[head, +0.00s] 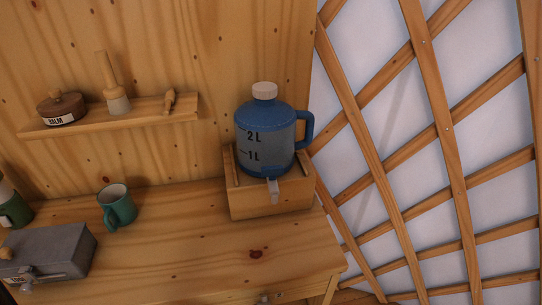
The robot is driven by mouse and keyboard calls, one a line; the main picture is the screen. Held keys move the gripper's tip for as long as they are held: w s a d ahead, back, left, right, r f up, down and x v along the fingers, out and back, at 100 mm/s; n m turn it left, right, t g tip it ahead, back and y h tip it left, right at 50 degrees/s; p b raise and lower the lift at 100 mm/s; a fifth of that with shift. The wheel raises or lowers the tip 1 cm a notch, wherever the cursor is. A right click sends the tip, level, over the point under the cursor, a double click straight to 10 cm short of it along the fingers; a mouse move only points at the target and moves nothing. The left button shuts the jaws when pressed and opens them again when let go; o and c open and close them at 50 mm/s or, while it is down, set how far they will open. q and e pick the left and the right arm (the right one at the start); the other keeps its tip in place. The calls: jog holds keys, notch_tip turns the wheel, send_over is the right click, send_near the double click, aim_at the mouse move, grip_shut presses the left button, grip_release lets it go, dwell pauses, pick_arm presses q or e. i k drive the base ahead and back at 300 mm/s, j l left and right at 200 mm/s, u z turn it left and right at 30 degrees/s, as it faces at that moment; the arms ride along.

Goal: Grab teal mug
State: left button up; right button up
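A teal mug (118,209) stands upright on the wooden table (200,250), left of the middle of the head view. Its open rim faces up, its inside is pale, and its handle points toward me. Nothing is holding it. Neither of my grippers shows in the head view.
A grey metal box (50,254) stands at the left front, near the mug, with a green object (14,210) behind it. A blue jug (266,137) sits on a wooden stand (268,199) at the right. A shelf (145,112) holds small items above. Table between mug and stand is clear.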

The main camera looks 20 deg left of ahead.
aim_at(117, 205)
jog(key=u, duration=1.95)
